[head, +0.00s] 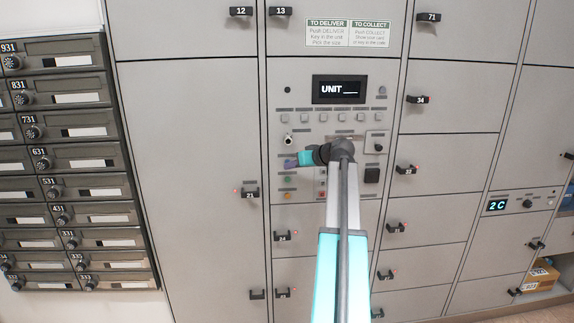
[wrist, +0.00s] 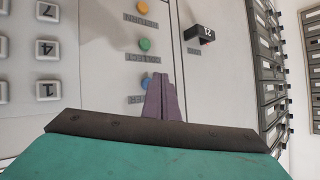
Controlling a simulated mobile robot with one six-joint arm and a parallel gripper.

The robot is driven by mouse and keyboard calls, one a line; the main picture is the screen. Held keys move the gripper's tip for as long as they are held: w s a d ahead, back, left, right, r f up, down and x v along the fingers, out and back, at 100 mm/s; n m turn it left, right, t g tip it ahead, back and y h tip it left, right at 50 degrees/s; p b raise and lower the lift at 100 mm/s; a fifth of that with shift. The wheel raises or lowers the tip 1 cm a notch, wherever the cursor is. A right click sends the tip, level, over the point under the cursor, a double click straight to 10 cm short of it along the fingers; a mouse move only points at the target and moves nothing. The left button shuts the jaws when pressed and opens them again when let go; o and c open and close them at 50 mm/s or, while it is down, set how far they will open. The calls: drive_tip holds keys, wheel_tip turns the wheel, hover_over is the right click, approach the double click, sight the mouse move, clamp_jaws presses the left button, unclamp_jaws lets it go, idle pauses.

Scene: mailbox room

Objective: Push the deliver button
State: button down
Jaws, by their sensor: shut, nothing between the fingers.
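The deliver button is a small blue round button (wrist: 148,82) on the grey panel. Its label is partly covered, with only the ending "ER" readable. My gripper (wrist: 162,80) is shut and empty, its purple fingers beside the blue button and overlapping its edge in the wrist view. I cannot tell whether they touch it. In the head view my gripper (head: 289,163) is in front of the panel's lower left, above the green button, and hides the blue one. The panel display (head: 338,89) reads "UNIT" followed by a blank line.
A green collect button (wrist: 145,44) and an orange return button (wrist: 142,10) are in line with the blue one. A keypad (wrist: 45,48) is to their left in the wrist view. Grey locker doors (head: 190,150) surround the panel, and a dark mailbox rack (head: 70,150) stands at the left.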

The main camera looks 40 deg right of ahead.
idle(0.3)
drive_tip(key=s+a, duration=0.3)
drive_tip(key=s, duration=0.1)
drive_tip(key=shift+a, duration=0.15)
idle(0.5)
drive_tip(key=shift+w, duration=0.1)
